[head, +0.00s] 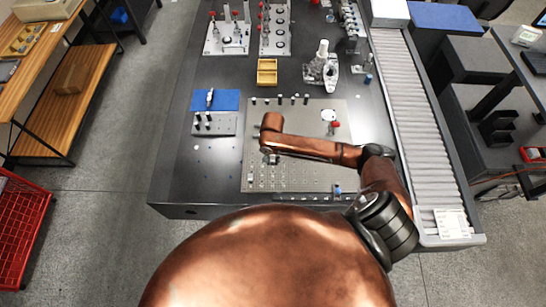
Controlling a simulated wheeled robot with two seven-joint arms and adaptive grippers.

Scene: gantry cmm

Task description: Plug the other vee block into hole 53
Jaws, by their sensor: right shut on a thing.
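The light grey hole plate (300,185) lies on the dark table, with rows of small holes and studs towards its front left. My right arm reaches over it from the right. My right gripper (271,158) points down above the plate's left part, shut on a small grey piece, probably the vee block, mostly hidden by the gripper. I cannot tell whether the piece touches the plate. Hole 53 cannot be picked out, as the numbers are too small to read. My left gripper is not in view.
A red-topped part (335,126) and a white disc (328,115) are on the plate's right side. Several dark pins line its back edge. A blue mat (228,98), a grey block with posts (222,128) and a yellow tray (267,72) stand nearby. A roller conveyor (405,100) flanks the table.

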